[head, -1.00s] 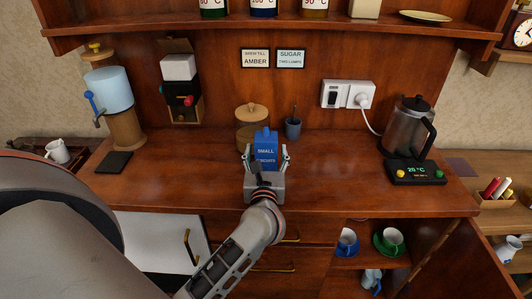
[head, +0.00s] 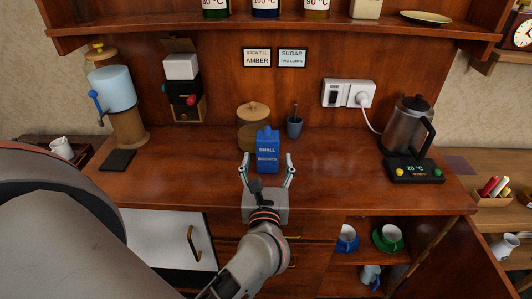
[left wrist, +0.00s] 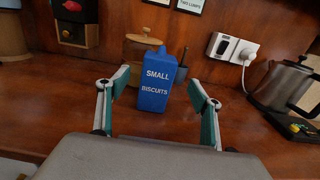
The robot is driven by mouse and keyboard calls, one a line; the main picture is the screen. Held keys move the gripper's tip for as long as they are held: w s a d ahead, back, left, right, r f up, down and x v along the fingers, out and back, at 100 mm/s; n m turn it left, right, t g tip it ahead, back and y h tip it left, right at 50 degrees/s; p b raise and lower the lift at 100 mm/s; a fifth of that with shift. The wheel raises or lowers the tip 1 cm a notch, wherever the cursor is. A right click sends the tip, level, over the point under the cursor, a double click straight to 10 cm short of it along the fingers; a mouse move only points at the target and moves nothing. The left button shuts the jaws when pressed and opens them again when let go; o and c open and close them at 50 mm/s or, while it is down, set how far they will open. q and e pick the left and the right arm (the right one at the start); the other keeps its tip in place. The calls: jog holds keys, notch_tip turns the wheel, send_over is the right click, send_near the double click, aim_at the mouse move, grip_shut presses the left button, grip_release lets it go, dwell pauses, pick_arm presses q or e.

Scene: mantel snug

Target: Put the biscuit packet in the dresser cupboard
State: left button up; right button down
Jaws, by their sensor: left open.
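The blue biscuit packet (head: 267,151), lettered "SMALL BISCUITS", stands upright on the dresser top in front of a round wooden-lidded jar. My left gripper (head: 267,172) is open, just in front of the packet on its near side. In the left wrist view the packet (left wrist: 155,82) stands beyond the two spread fingertips (left wrist: 160,90), with nothing held between them. The dresser cupboard (head: 365,258) at the lower right has its door (head: 468,262) swung open. Cups and saucers show inside on its shelf. My right gripper is not in view.
A kettle (head: 407,128) on a base with a display stands right of the packet, its cord running to a wall socket (head: 347,95). A small grey pot (head: 294,126) is close behind the packet. The dresser top (head: 335,175) between packet and kettle is clear.

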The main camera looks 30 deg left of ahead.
aim_at(267, 144)
pick_arm(q)
jog(key=shift+w+a+r+p, duration=0.25)
jog(key=shift+w+r, duration=0.1)
jog(key=shift+r, duration=0.1)
jog(key=shift+w+a+r+p, duration=0.2)
jog(key=shift+w+r, duration=0.15)
jog(key=shift+r, duration=0.1)
jog(key=shift+x, duration=1.25)
jog(key=x, duration=0.2)
jog(key=f+p+x, duration=0.1)
jog(key=x, duration=0.2)
jog(key=shift+w+a+f, duration=0.1)
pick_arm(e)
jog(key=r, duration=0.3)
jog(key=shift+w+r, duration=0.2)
pick_arm(q)
jog(key=c, duration=1.4)
jog(key=shift+c, duration=0.2)
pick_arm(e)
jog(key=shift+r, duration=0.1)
